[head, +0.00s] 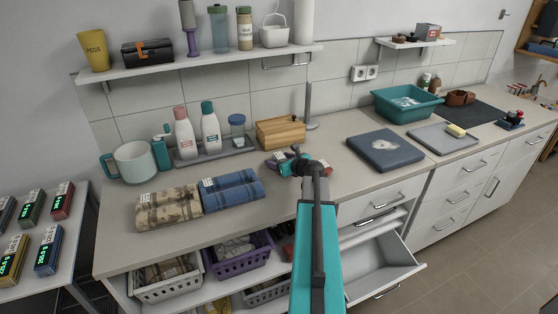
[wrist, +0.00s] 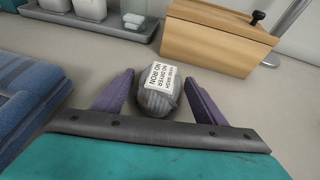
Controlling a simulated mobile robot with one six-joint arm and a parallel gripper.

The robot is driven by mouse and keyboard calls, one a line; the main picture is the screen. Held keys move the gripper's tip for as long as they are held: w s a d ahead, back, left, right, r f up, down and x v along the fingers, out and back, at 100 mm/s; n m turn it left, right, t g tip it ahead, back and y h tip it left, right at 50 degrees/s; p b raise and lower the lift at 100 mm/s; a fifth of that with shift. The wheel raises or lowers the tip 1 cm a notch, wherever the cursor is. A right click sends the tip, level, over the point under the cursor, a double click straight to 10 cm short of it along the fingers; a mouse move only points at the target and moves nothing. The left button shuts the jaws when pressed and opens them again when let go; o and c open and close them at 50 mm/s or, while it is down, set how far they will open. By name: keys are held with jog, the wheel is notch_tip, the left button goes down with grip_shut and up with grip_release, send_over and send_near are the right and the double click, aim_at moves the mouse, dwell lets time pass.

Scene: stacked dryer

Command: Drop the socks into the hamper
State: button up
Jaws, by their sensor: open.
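A grey, rounded bundle with a white care label, which looks like the rolled socks (wrist: 157,98), lies on the counter in the wrist view. The label reads hand wash, no dryer, no iron. My gripper (wrist: 160,92) is open, with its purple fingers on either side of the bundle and small gaps showing. In the head view my gripper (head: 287,160) is low over the counter, and my arm partly hides the bundle. No hamper is clearly identifiable; a white basket (head: 168,288) and a purple basket (head: 238,262) holding cloth stand on the shelf below the counter.
Folded blue towels (head: 232,190) and a patterned cloth (head: 168,206) lie left of my gripper. A wooden box (head: 281,133) stands just behind it. An open drawer (head: 380,268) juts out below.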

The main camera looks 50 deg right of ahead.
aim_at(279, 155)
jog(key=shift+c, duration=0.5)
jog(key=c, duration=1.1)
jog(key=shift+r, duration=0.2)
jog(key=shift+r+b, duration=0.35)
jog(key=shift+r, duration=1.2)
jog(key=s+b, duration=0.1)
jog(key=s, duration=0.4)
jog(key=s+a+r+b, duration=0.1)
jog(key=s+b, duration=0.1)
jog(key=s, duration=0.3)
jog(key=s+b, duration=0.1)
jog(key=s, duration=0.5)
jog(key=shift+a+r, duration=0.2)
jog(key=shift+r, duration=0.1)
